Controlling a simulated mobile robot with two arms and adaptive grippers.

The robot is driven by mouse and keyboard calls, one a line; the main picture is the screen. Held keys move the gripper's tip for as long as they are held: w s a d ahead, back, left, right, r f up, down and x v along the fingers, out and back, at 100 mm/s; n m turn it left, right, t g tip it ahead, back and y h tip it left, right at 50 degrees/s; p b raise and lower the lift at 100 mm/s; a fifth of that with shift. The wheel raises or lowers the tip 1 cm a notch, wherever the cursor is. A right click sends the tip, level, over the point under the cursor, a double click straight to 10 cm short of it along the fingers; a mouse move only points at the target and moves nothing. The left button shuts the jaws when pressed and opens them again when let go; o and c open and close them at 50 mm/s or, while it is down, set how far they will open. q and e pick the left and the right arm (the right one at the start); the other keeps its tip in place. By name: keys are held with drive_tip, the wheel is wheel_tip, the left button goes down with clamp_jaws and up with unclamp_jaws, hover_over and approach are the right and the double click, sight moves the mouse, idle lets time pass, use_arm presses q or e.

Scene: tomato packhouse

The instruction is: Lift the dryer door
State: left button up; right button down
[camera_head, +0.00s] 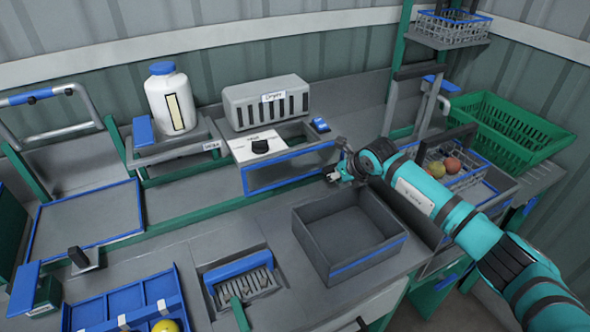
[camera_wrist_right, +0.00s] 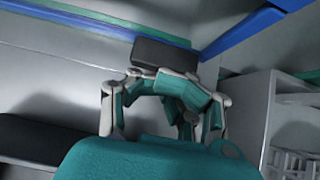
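The grey dryer housing (camera_head: 265,103), labelled "Dryer", stands at the back of the bench. In front of it, a clear panel with a blue frame (camera_head: 291,168) stands tilted; it looks like the dryer door, and it appears down. My right gripper (camera_head: 338,173) is at the panel's right end, close to its edge; contact is unclear. In the right wrist view its bent fingers (camera_wrist_right: 164,76) are at a dark block (camera_wrist_right: 165,57), perhaps a handle. Whether they are closed on it is hidden. My left gripper is not in view.
A grey open bin (camera_head: 350,262) stands just below my right gripper. A white bottle (camera_head: 171,98) is left of the dryer. A green crate (camera_head: 512,130) and a wire basket with fruit (camera_head: 465,174) are on the right. A brush (camera_head: 240,280) lies in front.

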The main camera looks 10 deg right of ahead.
drive_tip(key=shift+w+a+r, duration=0.2)
drive_tip(key=shift+a+r, duration=0.1)
drive_tip(key=shift+r, duration=0.3)
drive_tip(key=shift+s+d+p, duration=0.1)
drive_tip(key=shift+s+p, duration=0.15)
drive_tip(key=shift+p, duration=0.1)
drive_tip(key=shift+s+p, duration=0.3)
drive_tip(key=shift+s, duration=0.1)
drive_tip(key=shift+s+d+f, duration=0.2)
drive_tip(key=shift+s+d, duration=0.15)
drive_tip(key=shift+s, duration=0.25)
drive_tip(key=shift+s+d+r+p, duration=0.25)
drive_tip(key=shift+s+p, duration=0.25)
drive_tip(key=shift+p, duration=0.15)
drive_tip(key=shift+s+d+r+p, duration=0.1)
drive_tip(key=shift+s+d+p, duration=0.1)
drive_tip(key=shift+s+p, duration=0.35)
drive_tip(key=shift+w, duration=0.1)
drive_tip(key=shift+d+r+p, duration=0.1)
drive_tip(key=shift+d+p, duration=0.05)
drive_tip(key=shift+p, duration=0.15)
